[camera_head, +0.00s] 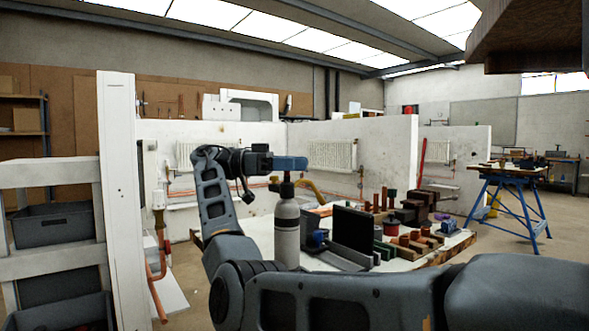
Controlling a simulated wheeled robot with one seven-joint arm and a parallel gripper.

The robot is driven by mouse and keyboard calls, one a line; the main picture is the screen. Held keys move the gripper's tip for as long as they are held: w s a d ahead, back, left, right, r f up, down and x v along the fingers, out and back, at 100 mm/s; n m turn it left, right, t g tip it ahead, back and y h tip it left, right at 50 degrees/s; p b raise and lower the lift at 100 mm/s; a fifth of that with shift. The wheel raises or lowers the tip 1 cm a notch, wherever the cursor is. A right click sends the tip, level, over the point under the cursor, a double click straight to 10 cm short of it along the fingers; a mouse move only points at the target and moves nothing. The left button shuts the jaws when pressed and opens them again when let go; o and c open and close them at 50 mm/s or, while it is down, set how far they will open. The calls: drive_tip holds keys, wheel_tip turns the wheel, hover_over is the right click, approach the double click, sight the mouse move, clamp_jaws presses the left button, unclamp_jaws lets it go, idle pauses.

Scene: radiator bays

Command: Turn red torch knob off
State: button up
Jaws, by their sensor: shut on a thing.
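The torch is a grey canister (287,232) standing upright on the white-topped bench, with a dark neck and a blue head (291,163) on top. My gripper (268,162) comes in level from the left and meets the left end of the blue head. Its jaws are shut at the torch's knob. The red knob itself is hidden at the jaws, so I cannot see how far it is turned.
A black upright panel (353,228) stands right of the canister. Several dark blocks and copper-coloured pieces crowd the bench's right side. A white post (120,200) and shelving stand at left. Radiators (332,155) hang on white partitions behind. A blue trestle table (508,190) stands at right.

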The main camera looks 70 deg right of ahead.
drive_tip(key=shift+f, duration=0.15)
drive_tip(key=o, duration=1)
drive_tip(key=shift+c, duration=0.2)
drive_tip(key=shift+w, duration=0.1)
